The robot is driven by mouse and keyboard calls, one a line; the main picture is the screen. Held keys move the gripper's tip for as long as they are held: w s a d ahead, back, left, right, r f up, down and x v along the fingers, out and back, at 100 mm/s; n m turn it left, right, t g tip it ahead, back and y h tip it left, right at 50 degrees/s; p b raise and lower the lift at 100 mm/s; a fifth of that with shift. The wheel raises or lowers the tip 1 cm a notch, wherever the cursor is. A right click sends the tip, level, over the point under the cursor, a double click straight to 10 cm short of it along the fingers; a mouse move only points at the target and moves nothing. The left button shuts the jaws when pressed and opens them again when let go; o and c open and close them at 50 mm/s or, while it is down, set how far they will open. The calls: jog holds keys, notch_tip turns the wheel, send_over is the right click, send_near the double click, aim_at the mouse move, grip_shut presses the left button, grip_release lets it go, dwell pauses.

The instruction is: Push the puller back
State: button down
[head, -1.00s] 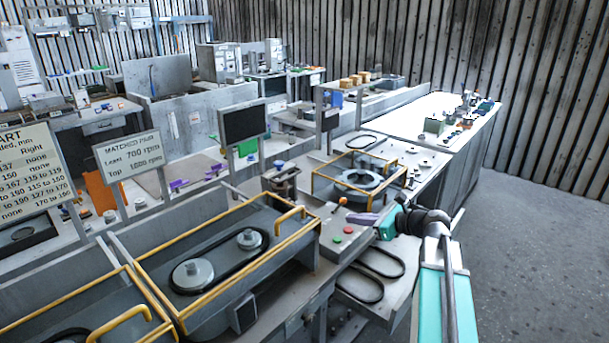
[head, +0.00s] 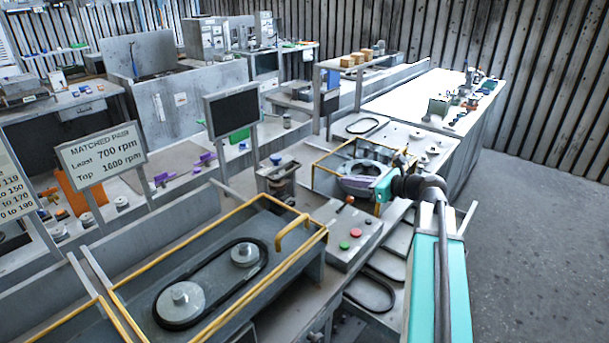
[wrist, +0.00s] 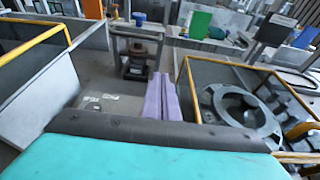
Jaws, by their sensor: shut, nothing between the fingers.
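My gripper (head: 360,184) has purple fingers pressed together and empty. In the head view it overlaps the near side of the yellow-railed bay with the round grey housing (head: 364,164); whether it touches a rail is unclear. In the wrist view its fingers (wrist: 162,97) point forward, left of the ring-shaped housing (wrist: 241,112). A small bracket-like device with a blue knob (head: 277,172), perhaps the puller, stands on the bench left of that bay. It also shows in the wrist view (wrist: 138,50), beyond the fingertips and apart from them.
A control panel with red and green buttons (head: 345,241) and a lever stands in front. A yellow-railed belt drive (head: 246,257) lies to the left. A dark monitor (head: 233,110) stands behind. Yellow rails (wrist: 190,85) border the right bay. The floor at right is clear.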

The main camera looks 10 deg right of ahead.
aim_at(295, 175)
jog(key=shift+w+a+f, duration=0.1)
jog(key=shift+w, duration=0.1)
jog(key=p+x, duration=0.4)
jog(key=x, duration=1.5)
jog(key=shift+w+a+f+p, duration=0.15)
jog(key=shift+w+a+p, duration=0.1)
jog(key=shift+p, duration=0.15)
jog(key=shift+d, duration=0.1)
